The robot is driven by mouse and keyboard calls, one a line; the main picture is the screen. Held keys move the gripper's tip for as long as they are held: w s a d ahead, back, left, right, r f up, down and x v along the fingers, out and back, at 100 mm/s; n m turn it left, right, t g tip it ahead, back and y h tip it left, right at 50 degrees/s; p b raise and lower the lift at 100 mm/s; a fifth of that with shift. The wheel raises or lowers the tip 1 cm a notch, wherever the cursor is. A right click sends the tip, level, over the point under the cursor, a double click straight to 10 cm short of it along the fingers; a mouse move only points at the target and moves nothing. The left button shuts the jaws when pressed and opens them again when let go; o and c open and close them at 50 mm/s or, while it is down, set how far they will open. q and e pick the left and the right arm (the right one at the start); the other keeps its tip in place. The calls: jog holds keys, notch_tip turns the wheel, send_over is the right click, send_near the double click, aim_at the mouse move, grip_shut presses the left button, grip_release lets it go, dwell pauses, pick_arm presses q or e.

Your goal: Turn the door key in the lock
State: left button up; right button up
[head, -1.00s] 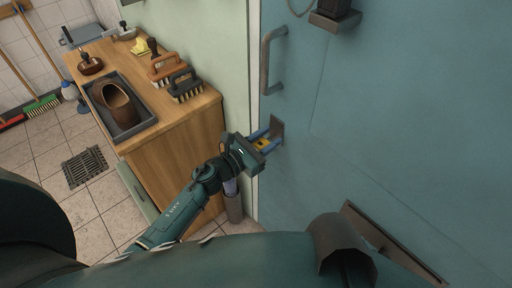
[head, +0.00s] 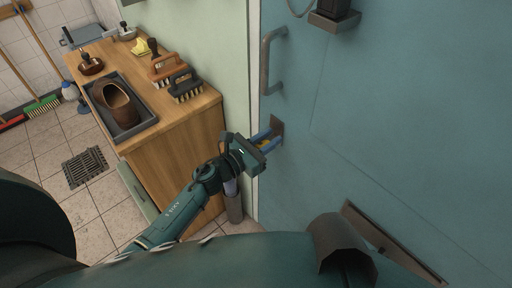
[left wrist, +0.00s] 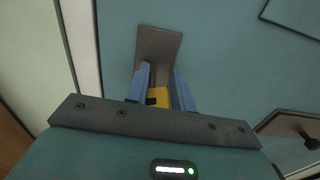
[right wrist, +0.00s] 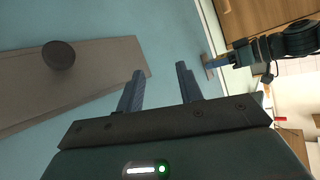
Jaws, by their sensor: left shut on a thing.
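The teal door (head: 380,140) fills the right of the head view. A small grey-brown lock plate (head: 277,127) sits on it near its left edge; the plate also shows in the left wrist view (left wrist: 160,45). My left gripper (head: 272,136) is at this plate, its blue fingers closed around the yellow key (left wrist: 158,97). The key's front end and the keyhole are hidden between the fingers. My right gripper (right wrist: 161,72) is open and empty in front of the door in the right wrist view. The left gripper and lock plate (right wrist: 208,66) appear there too.
A grey door handle (head: 268,62) stands above the lock. A wooden cabinet (head: 180,150) with brushes (head: 185,85) and a tray (head: 150,117) is left of the door. A long plate (right wrist: 110,65) with a round knob (right wrist: 58,55) lies near the right gripper.

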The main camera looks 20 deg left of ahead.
pick_arm(q)
jog(key=m, duration=0.3)
jog(key=shift+w+a+f, duration=0.1)
jog(key=shift+a+f, duration=0.15)
jog(key=shift+a, duration=0.15)
jog(key=o, duration=0.6)
jog(key=shift+w+a, duration=0.1)
jog(key=v, duration=0.7)
jog(key=shift+r+b, duration=0.1)
jog(key=shift+b, duration=0.25)
jog(key=shift+d, duration=0.3)
